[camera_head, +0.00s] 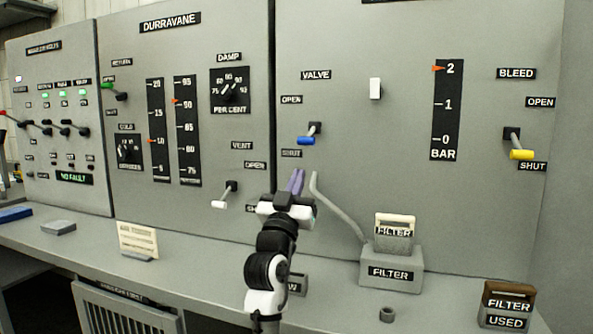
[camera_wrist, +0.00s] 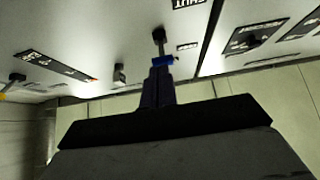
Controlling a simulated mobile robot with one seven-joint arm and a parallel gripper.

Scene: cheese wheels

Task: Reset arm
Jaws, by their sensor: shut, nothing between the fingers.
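My arm rises in the middle of the head view, in front of the grey panel (camera_head: 340,220). My gripper (camera_head: 296,182) is at its top, with purple fingers pointing up and closed together, empty. In the wrist view my gripper (camera_wrist: 158,88) shows as dark fingers in the centre. The blue-handled valve lever (camera_head: 307,140) is on the panel above the fingertips. In the wrist view the blue handle (camera_wrist: 163,61) appears just beyond the fingertips; I cannot tell the gap. Part of the panel behind my arm is hidden.
A filter box (camera_head: 391,272) with a pale filter block (camera_head: 394,230) stands on the counter, right of my arm. A used-filter box (camera_head: 507,316) is at the front right. A yellow lever (camera_head: 521,154) and a white lever (camera_head: 220,204) jut from the panels. A card (camera_head: 138,240) stands left.

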